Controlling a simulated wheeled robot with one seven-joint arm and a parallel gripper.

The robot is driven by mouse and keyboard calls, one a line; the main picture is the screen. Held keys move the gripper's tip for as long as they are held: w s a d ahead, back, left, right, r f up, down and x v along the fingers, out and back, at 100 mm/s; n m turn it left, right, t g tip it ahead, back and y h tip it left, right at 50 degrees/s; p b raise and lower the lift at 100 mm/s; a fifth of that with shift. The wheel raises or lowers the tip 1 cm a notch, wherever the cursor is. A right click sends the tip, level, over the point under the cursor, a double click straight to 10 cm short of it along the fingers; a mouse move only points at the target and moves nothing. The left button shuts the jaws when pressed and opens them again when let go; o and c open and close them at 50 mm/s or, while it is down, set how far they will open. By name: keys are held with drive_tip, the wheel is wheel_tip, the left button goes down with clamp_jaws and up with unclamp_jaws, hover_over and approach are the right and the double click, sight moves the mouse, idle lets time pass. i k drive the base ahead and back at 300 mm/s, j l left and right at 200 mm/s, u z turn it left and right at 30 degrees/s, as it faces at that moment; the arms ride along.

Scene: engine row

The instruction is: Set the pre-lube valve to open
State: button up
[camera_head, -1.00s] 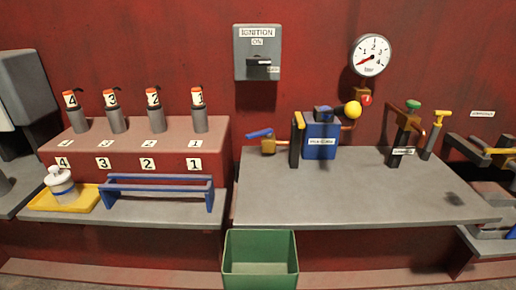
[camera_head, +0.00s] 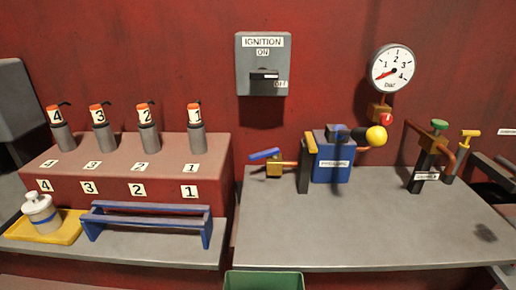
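A blue block (camera_head: 331,171) on the right bench has a white label that seems to read PRE-LUBE. A dark arm with a yellow ball knob (camera_head: 376,136) sticks out to the right from its top. Left of the block is a small brass valve (camera_head: 275,167) with a blue lever (camera_head: 264,154). The lever points left and slightly down, roughly in line with the brass pipe. A dark upright post (camera_head: 303,176) with a yellow top stands between valve and block. I cannot tell from the label alone which part is the pre-lube valve. My gripper is not in view.
A gauge (camera_head: 392,67) hangs above the bench (camera_head: 370,235), whose front is clear. A green-knobbed lever (camera_head: 439,125) stands at right. The ignition box (camera_head: 263,64) is on the wall. Numbered cylinders, a blue rack (camera_head: 150,208) and a yellow tray (camera_head: 68,236) are left. A green bin (camera_head: 264,281) stands below.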

sight(273, 153)
drive_tip(key=i, duration=1.15)
